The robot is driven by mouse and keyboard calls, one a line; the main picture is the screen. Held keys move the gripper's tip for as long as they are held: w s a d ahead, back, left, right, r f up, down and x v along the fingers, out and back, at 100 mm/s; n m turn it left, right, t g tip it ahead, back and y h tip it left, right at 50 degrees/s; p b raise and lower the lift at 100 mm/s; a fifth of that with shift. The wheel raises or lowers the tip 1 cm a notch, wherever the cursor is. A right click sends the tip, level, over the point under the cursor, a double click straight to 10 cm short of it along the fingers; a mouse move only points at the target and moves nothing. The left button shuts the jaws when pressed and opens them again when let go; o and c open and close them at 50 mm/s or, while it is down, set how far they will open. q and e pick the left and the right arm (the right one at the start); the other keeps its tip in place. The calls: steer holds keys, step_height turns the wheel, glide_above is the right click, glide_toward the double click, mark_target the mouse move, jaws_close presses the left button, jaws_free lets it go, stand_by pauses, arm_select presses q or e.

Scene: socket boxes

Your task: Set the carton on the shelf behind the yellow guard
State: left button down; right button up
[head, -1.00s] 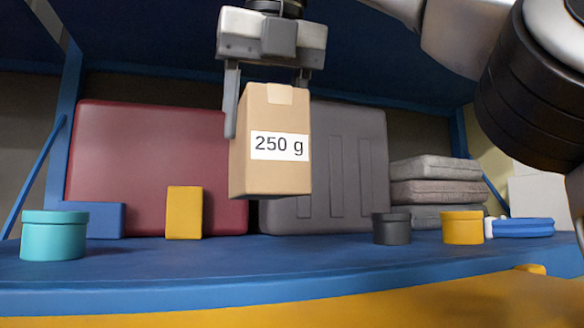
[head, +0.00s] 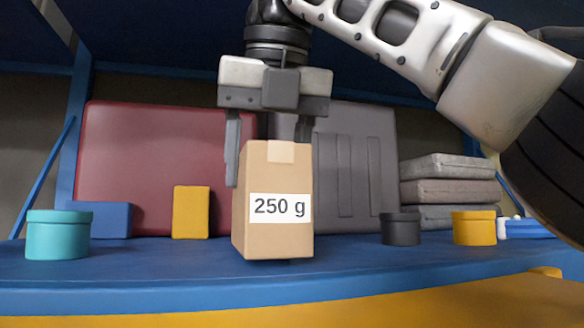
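The brown carton (head: 275,230), with a white "250 g" label, is upright over the blue shelf (head: 150,268), close to its surface. A dark shadow shows under its base; I cannot tell whether it touches. My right gripper (head: 268,160), on the arm from the right, points down with its fingers on either side of the carton's upper part, shut on it. The right finger is partly hidden behind the carton. The yellow guard (head: 400,305) runs along the bottom, in front of the shelf's front edge. My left gripper is not in view.
A teal tub (head: 57,238), blue block (head: 108,220) and yellow block (head: 191,213) stand left. A dark tub (head: 400,229) and yellow tub (head: 473,229) stand right. Red (head: 140,150) and grey (head: 355,165) cases stand behind, beside stacked grey slabs (head: 450,192).

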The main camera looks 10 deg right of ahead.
steer(key=shift+w+a+f, duration=0.15)
steer(key=shift+w+f, duration=0.1)
steer(key=shift+f, duration=0.1)
steer(key=shift+s, duration=0.15)
steer(key=o, duration=1.1)
steer(key=shift+f, duration=0.15)
